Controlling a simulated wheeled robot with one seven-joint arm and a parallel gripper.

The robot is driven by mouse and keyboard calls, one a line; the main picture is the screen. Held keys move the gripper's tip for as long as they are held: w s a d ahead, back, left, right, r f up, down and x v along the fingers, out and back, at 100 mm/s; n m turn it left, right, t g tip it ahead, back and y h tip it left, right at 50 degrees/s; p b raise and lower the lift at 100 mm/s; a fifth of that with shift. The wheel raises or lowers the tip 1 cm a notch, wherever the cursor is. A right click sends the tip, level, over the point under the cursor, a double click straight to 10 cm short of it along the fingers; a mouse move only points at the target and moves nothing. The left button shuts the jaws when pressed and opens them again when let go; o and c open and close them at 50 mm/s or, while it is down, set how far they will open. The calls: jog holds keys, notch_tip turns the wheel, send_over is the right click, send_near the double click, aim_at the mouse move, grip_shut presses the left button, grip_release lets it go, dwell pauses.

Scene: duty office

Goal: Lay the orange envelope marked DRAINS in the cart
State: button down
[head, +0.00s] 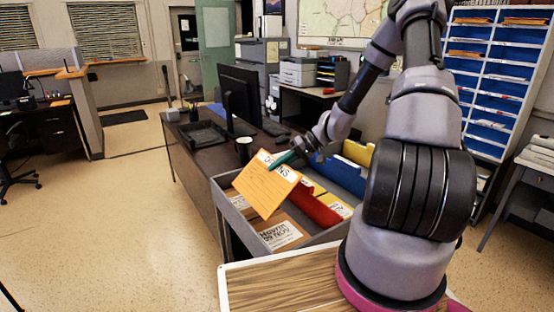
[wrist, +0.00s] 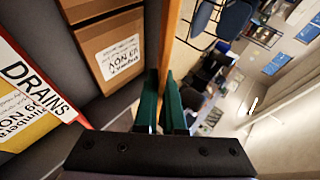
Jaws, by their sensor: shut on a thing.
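The orange envelope (head: 262,188) is in my gripper (head: 287,160), tilted above the left part of the grey cart (head: 223,208). The end of its mark shows, "NS"; the rest is partly covered. In the wrist view the envelope (wrist: 173,38) is seen edge-on between the teal fingers of my gripper (wrist: 168,85), which is shut on it. Below it in the cart lies a brown parcel (head: 280,236) with a white label, also in the wrist view (wrist: 108,45). A white label reading DRAINS (wrist: 38,85) with a red edge shows at the wrist view's left.
A dark desk (head: 190,150) with a monitor (head: 239,98) and mug (head: 243,150) adjoins behind. A wooden top (head: 275,285) is in front.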

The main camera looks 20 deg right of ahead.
notch_tip(320, 180, down, 7)
jog(key=shift+f, duration=0.15)
dwell(0.5)
dwell(0.4)
jog(key=c, duration=0.9)
grip_release()
jog(key=shift+d, duration=0.1)
jog(key=v, duration=1)
jog(key=shift+s+d+r, duration=0.1)
jog(key=shift+d+r, duration=0.1)
jog(key=shift+r, duration=0.05)
